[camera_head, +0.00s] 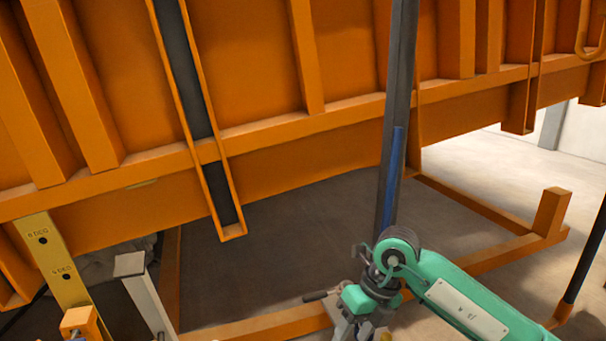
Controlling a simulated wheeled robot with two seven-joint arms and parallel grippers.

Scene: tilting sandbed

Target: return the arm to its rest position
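My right arm, green with a pale plate on its link, comes in from the lower right. Its wrist joint sits in front of the foot of a grey and blue upright post (391,170). My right gripper (352,328) hangs below the wrist at the bottom edge, partly cut off. Its fingertips are not clear, so I cannot tell whether it is open or shut, or whether it holds anything. A small dark piece sticks out to the left beside it. My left gripper is not in view.
The large orange ribbed sandbed (260,150) slants across the top. An orange floor frame (490,252) runs below it. At lower left stand a yellow plate with degree marks (52,262) and a grey post (146,292). A dark pole (585,255) stands at right.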

